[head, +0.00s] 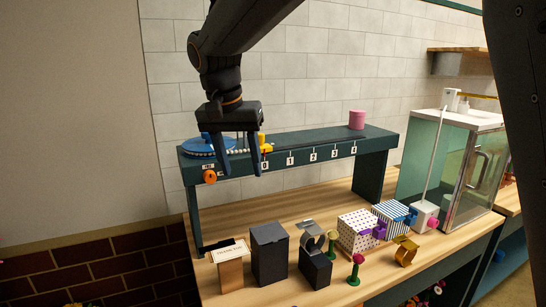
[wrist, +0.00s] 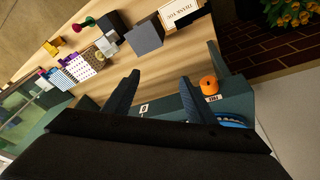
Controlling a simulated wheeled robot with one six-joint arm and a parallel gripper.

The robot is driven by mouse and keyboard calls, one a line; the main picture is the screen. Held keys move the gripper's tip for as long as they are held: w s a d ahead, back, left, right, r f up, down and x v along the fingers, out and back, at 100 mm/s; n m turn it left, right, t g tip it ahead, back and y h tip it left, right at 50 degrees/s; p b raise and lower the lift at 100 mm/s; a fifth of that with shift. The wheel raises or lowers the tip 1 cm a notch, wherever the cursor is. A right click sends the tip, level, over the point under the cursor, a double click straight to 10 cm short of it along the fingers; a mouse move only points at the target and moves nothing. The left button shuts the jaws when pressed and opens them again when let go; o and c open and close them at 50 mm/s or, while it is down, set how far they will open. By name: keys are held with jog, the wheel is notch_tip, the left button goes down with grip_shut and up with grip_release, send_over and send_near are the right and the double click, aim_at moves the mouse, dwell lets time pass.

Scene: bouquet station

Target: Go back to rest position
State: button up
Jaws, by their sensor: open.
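My gripper (head: 240,160) hangs from the arm in front of the left part of the raised green shelf. Its two blue fingers point down, spread apart, with nothing between them. In the wrist view the gripper (wrist: 168,95) also shows open and empty, with the shelf's edge and wooden bench beyond it. The raised shelf (head: 300,143) carries a numbered strip, a blue disc (head: 200,147) at its left end and a yellow piece (head: 264,142) close behind the fingers. Whether the fingers touch the shelf is hard to tell.
On the bench stand a wooden sign block (head: 231,274), a dark box (head: 269,258), a dotted box (head: 357,231) and a striped box (head: 391,216). An orange knob (head: 210,176) sits on the shelf front. A pink cylinder (head: 357,119) tops its right end. A glass cabinet (head: 455,165) stands right.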

jog(key=s+d+f+n+g+b, duration=0.1)
jog(key=s+d+f, duration=0.2)
jog(key=d+f, duration=0.55)
jog(key=s+d+f+b, duration=0.1)
jog(key=s+d+f, duration=0.1)
jog(key=d+f, duration=0.6)
jog(key=s+d+f+n+y, duration=0.1)
jog(key=s+d+f, duration=0.7)
jog(key=s+d, duration=0.2)
jog(key=shift+s+d+g, duration=0.25)
jog(key=shift+s+g, duration=0.05)
jog(key=shift+s, duration=0.45)
jog(key=shift+c, duration=0.5)
